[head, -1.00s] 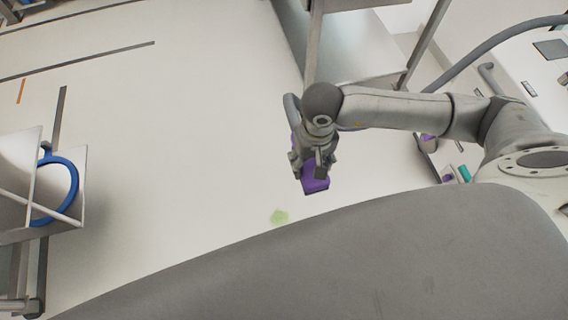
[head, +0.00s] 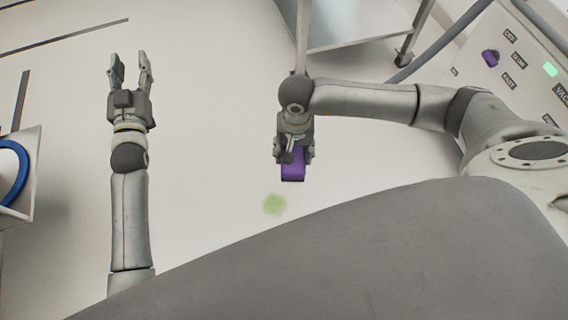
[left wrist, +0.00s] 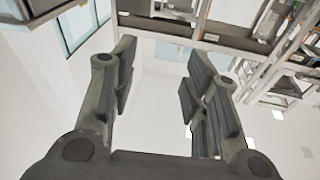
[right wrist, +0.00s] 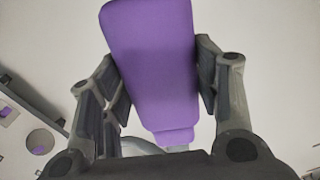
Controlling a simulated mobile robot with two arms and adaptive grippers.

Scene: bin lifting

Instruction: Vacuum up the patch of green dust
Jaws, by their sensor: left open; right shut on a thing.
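A patch of green dust (head: 275,204) lies on the pale floor in the head view. My right gripper (head: 293,154) is just above it in the picture, shut on a purple vacuum nozzle (head: 293,171). The nozzle fills the middle of the right wrist view (right wrist: 155,65), between the fingers. In the head view the nozzle's end is apart from the dust; its height over the floor is hard to tell. My left gripper (head: 131,68) is open and empty, raised at the left of the head view. Its spread fingers show in the left wrist view (left wrist: 160,85).
A white panel (head: 525,90) with a purple knob (head: 490,58) and a lit green button (head: 550,69) stands at the right, with a grey hose (head: 440,40) near it. A metal cart (head: 365,25) is at the top. A stand with a blue ring (head: 12,175) is at the left edge. The floor between is clear.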

